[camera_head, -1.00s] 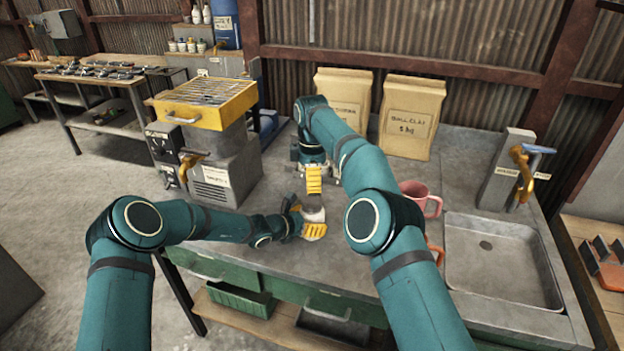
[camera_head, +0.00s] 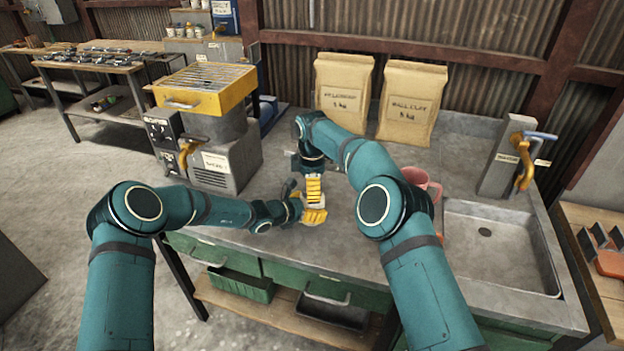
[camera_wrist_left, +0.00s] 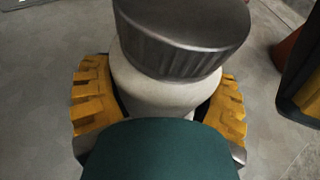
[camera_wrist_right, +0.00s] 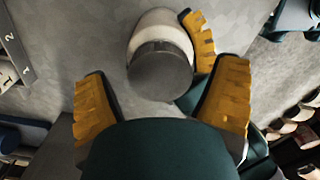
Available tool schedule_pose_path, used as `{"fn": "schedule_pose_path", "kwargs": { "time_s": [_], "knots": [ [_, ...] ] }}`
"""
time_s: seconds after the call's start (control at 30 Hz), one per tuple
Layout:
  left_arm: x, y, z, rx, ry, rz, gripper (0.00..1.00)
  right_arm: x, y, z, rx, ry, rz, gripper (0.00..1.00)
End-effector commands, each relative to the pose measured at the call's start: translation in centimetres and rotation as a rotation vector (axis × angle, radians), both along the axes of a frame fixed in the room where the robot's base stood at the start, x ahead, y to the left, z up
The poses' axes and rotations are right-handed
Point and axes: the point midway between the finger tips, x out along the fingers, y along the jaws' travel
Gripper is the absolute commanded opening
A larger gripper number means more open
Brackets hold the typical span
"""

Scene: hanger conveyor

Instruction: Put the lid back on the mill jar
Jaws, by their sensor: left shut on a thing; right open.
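The mill jar (camera_wrist_left: 165,92) is pale and stands upright on the bench. Its dark grey ribbed lid (camera_wrist_left: 183,35) is on its mouth; I cannot tell how firmly it sits. My left gripper (camera_head: 308,209) is shut on the jar's body, with yellow fingers on both sides in the left wrist view. My right gripper (camera_head: 314,190) points down over the jar and is open. In the right wrist view the lid (camera_wrist_right: 160,71) lies between and ahead of its spread fingers, with the pale jar (camera_wrist_right: 160,28) behind. In the head view my right gripper hides most of the jar.
The grey workbench (camera_head: 290,240) has a sink (camera_head: 500,255) at right. A pink mug (camera_head: 425,184) stands close by my right forearm. Two paper bags (camera_head: 412,103) stand at the back. A grey machine with a yellow tray (camera_head: 205,88) stands at the left.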

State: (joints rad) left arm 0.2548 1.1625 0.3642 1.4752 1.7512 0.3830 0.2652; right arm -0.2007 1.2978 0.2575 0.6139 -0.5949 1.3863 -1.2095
Motion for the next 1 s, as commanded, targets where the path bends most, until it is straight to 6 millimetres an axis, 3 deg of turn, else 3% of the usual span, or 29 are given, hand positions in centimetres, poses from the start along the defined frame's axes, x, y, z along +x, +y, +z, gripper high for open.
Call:
{"fn": "schedule_pose_path", "kwargs": {
  "time_s": [0.33,0.53,0.73,1.0],
  "knots": [
    [0.02,-0.05,0.07,-0.001,-0.001,0.0,0.0,0.0,0.0,-0.26,0.001,0.0,0.0,0.86],
    [0.01,-0.05,0.06,-0.001,-0.001,0.0,0.0,0.0,0.0,-0.25,0.001,0.0,0.0,0.16],
    [0.01,-0.05,0.06,-0.001,-0.001,0.0,0.0,0.0,0.04,-0.23,0.001,0.0,-0.055,0.14],
    [0.01,-0.05,0.06,-0.001,-0.001,0.0,0.0,-0.01,0.01,-0.27,-0.001,0.0,-0.438,0.14]
  ]
}}
